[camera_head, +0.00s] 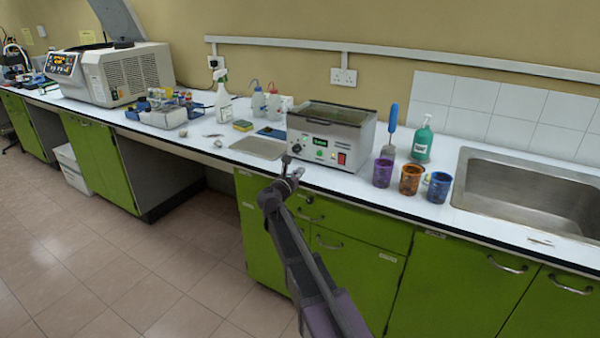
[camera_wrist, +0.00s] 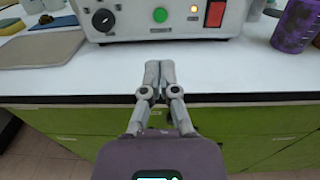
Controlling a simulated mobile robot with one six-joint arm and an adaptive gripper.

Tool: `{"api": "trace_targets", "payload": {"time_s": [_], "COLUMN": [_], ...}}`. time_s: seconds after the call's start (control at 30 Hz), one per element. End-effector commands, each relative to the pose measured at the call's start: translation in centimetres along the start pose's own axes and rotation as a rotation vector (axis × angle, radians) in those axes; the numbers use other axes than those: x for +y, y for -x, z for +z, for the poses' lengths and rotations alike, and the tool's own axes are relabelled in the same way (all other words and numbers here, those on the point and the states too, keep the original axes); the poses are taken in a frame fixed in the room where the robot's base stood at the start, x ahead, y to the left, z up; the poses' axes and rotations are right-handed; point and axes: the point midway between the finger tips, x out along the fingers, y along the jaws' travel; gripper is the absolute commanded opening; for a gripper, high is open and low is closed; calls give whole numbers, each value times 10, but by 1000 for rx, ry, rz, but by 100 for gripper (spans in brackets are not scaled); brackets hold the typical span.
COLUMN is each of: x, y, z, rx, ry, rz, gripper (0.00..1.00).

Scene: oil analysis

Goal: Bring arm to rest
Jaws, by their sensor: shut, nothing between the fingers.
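My gripper (camera_head: 289,168) is at the end of my arm, which reaches up from the bottom of the head view to the counter's front edge. In the wrist view my gripper (camera_wrist: 159,72) has its two fingers together, with nothing between them. The fingertips appear over the white counter's front strip, in front of a grey bath unit (camera_head: 330,135). The unit's front panel (camera_wrist: 155,22) shows a dial, a green button and a red switch. Whether the fingers touch the counter cannot be told.
A purple cup (camera_head: 382,172), an orange cup (camera_head: 410,180) and a blue cup (camera_head: 438,187) stand right of the unit. A green bottle (camera_head: 422,142) and a sink (camera_head: 530,190) are farther right. A grey plate (camera_head: 260,148) lies left. The floor (camera_head: 150,270) in front is clear.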

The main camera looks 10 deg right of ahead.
Motion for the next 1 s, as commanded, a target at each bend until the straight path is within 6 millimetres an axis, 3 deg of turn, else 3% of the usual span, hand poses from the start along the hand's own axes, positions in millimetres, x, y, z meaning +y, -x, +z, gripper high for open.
{"api": "trace_targets", "payload": {"time_s": [0.27,0.47,0.77,1.0], "x": [-1,-20,-100,-166], "y": [0,2,21,59], "z": [0,-9,-53,-102], "rx": [2,45,234,392], "ry": [-3,-99,-557,-999], "rz": [-1,-39,-259,-553], "gripper": [0,0,0,0]}}
